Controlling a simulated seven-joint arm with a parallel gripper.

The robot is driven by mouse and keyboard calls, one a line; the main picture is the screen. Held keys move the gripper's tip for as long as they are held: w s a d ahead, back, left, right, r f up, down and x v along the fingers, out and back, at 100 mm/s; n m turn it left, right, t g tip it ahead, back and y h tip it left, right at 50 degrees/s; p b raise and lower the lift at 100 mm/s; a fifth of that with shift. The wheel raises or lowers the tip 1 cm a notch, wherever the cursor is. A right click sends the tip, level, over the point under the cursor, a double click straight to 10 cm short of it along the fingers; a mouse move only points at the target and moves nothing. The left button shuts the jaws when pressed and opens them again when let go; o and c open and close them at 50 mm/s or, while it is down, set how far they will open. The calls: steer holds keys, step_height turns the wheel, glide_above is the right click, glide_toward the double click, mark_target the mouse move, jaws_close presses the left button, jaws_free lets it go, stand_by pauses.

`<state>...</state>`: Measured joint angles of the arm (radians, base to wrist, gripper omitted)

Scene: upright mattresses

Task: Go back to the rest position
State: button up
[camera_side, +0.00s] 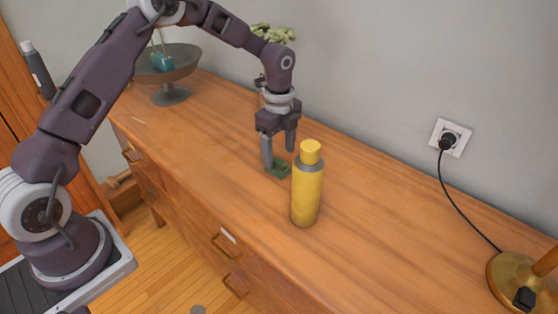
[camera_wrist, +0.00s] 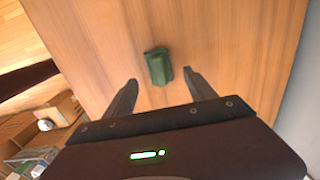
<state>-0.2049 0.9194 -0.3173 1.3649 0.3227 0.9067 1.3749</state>
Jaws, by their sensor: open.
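My gripper (camera_side: 279,155) points down over the wooden dresser top, with its two fingers apart and nothing between them. In the wrist view my gripper (camera_wrist: 161,85) also shows spread fingers. A small dark green object (camera_side: 279,168) lies on the dresser top close to the fingertips; its lower left part is near one finger. In the wrist view the green object (camera_wrist: 158,66) lies just ahead of the gap between the fingertips. I cannot tell whether a finger touches it.
A yellow bottle (camera_side: 307,190) stands upright just right of my gripper. A grey bowl on a foot (camera_side: 171,95) stands at the back left of the dresser (camera_side: 400,240). A brass lamp base (camera_side: 507,278) is at the right, its cord running to a wall socket (camera_side: 451,137).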

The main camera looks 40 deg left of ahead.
steer(key=s+r+n+t+y, duration=0.1)
steer(key=s+r+n, duration=0.2)
steer(key=s+r, duration=0.5)
steer(key=s+r+n+t, duration=0.1)
steer(key=s+r+n, duration=0.3)
steer(key=r, duration=0.7)
steer(key=s+d+r+n+t, duration=0.1)
steer(key=s+n, duration=0.4)
steer(key=s, duration=0.5)
steer(key=s+d+r+n+t+h, duration=0.1)
steer(key=s+r+n+t, duration=0.1)
steer(key=s+n, duration=0.4)
steer(key=s, duration=0.5)
steer(key=shift+t, duration=0.3)
